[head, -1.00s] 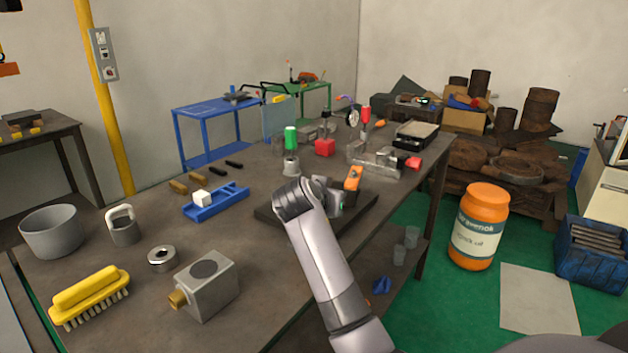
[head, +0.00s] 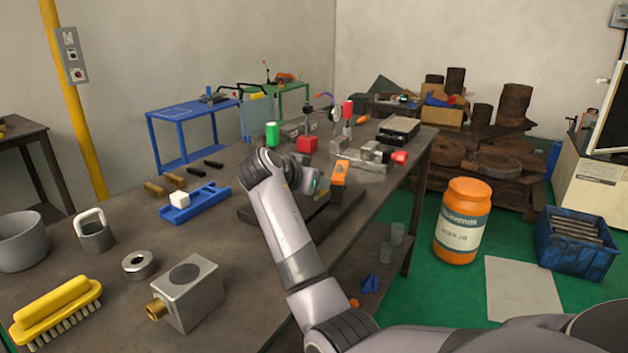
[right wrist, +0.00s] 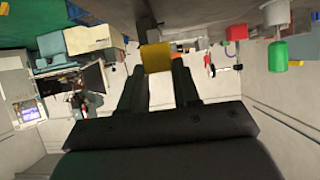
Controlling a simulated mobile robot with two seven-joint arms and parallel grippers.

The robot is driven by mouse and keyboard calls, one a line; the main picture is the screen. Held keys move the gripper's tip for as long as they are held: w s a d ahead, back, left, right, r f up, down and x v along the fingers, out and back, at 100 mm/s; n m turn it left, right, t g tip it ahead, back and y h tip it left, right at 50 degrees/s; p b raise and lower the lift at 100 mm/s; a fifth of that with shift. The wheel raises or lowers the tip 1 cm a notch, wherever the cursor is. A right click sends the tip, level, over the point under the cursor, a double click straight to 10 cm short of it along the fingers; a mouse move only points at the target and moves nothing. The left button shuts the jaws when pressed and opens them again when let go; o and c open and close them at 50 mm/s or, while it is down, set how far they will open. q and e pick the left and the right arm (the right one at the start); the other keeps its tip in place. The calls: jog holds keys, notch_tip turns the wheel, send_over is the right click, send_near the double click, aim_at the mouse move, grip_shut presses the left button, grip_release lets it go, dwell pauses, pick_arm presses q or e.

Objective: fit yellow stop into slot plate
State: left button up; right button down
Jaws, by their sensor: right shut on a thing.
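The yellow stop (right wrist: 155,58) shows in the right wrist view as a small yellow block between the fingertips. My right gripper (right wrist: 157,72) is shut on it. In the head view my right arm reaches over the table, and its wrist hides most of the hand and the stop. A dark flat plate (head: 345,212) lies on the table below and behind this hand, with an orange block (head: 339,173) standing above it. I cannot tell for sure which part is the slot plate or whether the stop touches anything. My left gripper is not in view.
A grey block (head: 188,292), a ring (head: 139,264) and a yellow brush (head: 57,312) are nearer. A green cylinder (head: 272,133) and a red block (head: 307,144) stand behind the hand.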

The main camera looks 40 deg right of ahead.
aim_at(315, 199)
jog(key=shift+f+b, duration=1.35)
jog(key=shift+f, duration=0.9)
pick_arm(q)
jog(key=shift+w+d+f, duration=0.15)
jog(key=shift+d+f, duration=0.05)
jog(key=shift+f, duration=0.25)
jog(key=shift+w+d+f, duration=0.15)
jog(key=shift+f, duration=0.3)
pick_arm(e)
jog(key=shift+f, duration=0.1)
jog(key=c, duration=0.7)
grip_release()
jog(key=shift+c, duration=0.2)
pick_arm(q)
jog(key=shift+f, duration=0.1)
pick_arm(e)
jog(key=shift+f, duration=0.1)
jog(key=v, duration=0.7)
jog(key=shift+a+b, duration=0.1)
jog(key=shift+b, duration=0.2)
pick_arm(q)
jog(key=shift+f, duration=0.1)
